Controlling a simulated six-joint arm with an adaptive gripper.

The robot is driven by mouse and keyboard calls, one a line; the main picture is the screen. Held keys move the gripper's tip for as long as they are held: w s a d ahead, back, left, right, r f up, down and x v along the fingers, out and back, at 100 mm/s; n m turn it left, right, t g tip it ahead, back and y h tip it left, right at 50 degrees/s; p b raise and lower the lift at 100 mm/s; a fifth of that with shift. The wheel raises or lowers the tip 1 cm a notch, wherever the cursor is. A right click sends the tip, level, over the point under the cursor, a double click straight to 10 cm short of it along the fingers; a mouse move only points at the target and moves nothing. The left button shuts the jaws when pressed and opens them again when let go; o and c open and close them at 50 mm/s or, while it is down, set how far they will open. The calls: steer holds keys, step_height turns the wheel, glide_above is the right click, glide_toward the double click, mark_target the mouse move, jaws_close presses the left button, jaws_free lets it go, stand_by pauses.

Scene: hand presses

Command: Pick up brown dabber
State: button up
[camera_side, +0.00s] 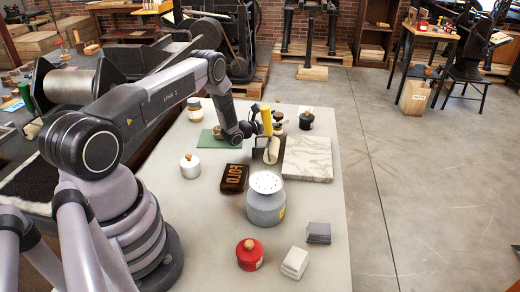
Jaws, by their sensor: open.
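The brown dabber appears to be the small knobbed piece (278,119) just behind the yellow-handled roller; it is partly hidden, and its colour is hard to make out. My gripper (254,123) is open and points to the right, low over the far part of the pale table. It is left of that piece, close to the roller's yellow handle (266,121). I cannot tell whether it touches anything. Nothing shows between its fingers.
A black dabber (306,121), white dabber (190,167) and red dabber (249,256) stand on the table (215,235). A marble slab (308,160), dark type block (234,178), grey can (265,205), grey blocks (295,262) and a jar (195,112) stand around.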

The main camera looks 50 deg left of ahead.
jaws_close()
stand_by(0.5)
